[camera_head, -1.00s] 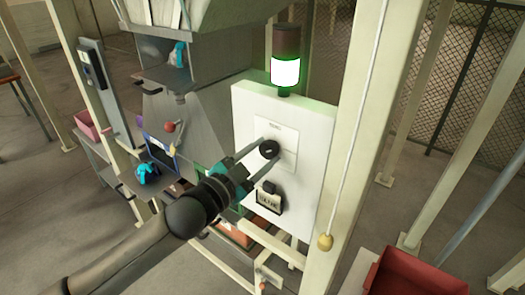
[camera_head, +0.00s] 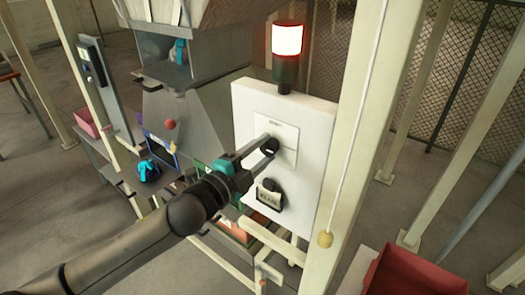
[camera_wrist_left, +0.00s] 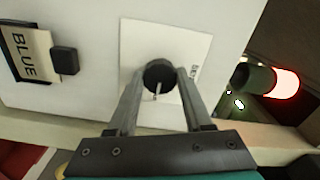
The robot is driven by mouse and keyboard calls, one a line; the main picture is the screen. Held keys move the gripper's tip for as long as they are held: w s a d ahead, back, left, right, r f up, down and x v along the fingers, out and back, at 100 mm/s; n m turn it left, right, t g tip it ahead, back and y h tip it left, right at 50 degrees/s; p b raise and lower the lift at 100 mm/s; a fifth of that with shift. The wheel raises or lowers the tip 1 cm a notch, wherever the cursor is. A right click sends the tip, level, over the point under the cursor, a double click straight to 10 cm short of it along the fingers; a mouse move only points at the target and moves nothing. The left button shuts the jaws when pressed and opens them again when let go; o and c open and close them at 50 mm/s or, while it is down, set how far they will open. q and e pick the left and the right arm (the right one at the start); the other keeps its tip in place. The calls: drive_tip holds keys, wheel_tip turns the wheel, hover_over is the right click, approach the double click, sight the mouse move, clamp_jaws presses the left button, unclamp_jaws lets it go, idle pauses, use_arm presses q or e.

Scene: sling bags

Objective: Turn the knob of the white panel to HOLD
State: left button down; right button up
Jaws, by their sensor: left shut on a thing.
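The white panel (camera_head: 248,105) stands upright at the centre of the head view. Its round black knob (camera_head: 270,150) sits on a pale plate (camera_head: 284,130) with small lettering I cannot read for certain. My left gripper (camera_head: 267,146) is shut on the knob, a finger on either side. In the left wrist view the knob (camera_wrist_left: 158,76) is between the two fingers and shows a light pointer line. The lettering on the plate (camera_wrist_left: 190,42) is partly hidden by a finger, and no HOLD mark is readable. My right gripper is not in view.
A signal lamp (camera_head: 287,40) above the panel glows red-white at its top. A cream post (camera_head: 350,120) with a hanging cord stands close right. A red bin (camera_head: 415,272) is lower right.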

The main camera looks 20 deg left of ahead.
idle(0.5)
use_arm(q)
drive_tip(key=shift+c, duration=1.5)
unclamp_jaws()
drive_tip(key=shift+s, duration=0.1)
drive_tip(key=shift+s+a+f, duration=0.1)
drive_tip(key=shift+s, duration=0.1)
drive_tip(key=b+v, duration=0.4)
drive_tip(key=v, duration=1)
drive_tip(key=shift+s, duration=0.3)
drive_tip(key=shift+a, duration=0.1)
